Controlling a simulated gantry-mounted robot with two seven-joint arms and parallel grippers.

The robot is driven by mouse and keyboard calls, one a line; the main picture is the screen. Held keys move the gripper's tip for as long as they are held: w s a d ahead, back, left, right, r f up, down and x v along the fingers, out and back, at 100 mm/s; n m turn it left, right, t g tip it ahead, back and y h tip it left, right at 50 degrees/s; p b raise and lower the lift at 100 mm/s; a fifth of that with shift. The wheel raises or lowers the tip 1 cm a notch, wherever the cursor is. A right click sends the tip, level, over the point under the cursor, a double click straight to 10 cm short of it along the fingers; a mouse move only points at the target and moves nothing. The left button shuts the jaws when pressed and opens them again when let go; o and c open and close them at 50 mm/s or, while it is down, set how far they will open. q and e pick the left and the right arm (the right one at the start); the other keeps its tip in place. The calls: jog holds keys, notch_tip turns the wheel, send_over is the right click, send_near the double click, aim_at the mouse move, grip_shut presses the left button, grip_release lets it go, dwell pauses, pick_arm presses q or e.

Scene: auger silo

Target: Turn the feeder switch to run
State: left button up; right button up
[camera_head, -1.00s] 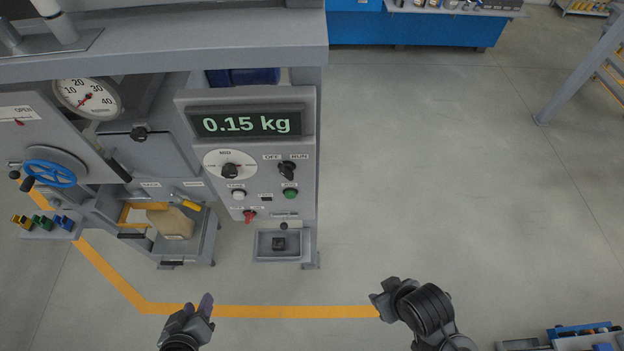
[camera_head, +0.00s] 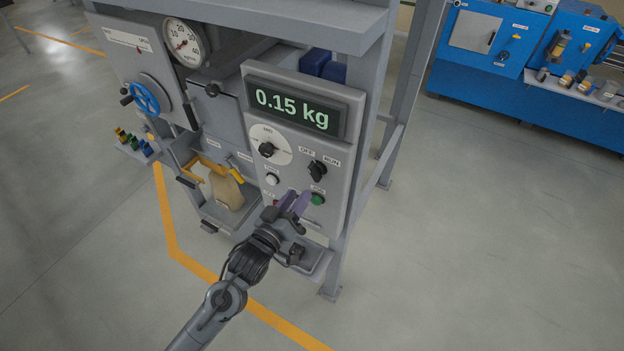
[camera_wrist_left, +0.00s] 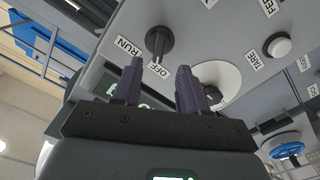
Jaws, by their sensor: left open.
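The feeder switch (camera_head: 317,171) is a black knob on the grey control panel (camera_head: 345,135), between an OFF label and a RUN label. In the left wrist view the switch (camera_wrist_left: 159,42) stands just beyond my fingertips, and its handle appears to lie toward OFF. My left gripper (camera_head: 296,200) is open and empty, with its purple fingers in front of the lower panel, a little below the switch. In the left wrist view its two fingers (camera_wrist_left: 158,75) are apart, pointing at the panel, with no visible contact with the switch. My right gripper is out of view.
A green button (camera_head: 317,199) sits below the switch, a white button (camera_head: 272,179) to its left, and a dial (camera_head: 267,149) farther left. A small tray (camera_head: 318,262) juts out below the panel. The floor to the right is open.

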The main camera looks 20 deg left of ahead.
aim_at(313, 176)
pick_arm(q)
jog(key=w, duration=0.4)
jog(key=w+d+p, duration=0.1)
jog(key=w, duration=0.2)
jog(key=shift+w, duration=0.1)
grip_shut()
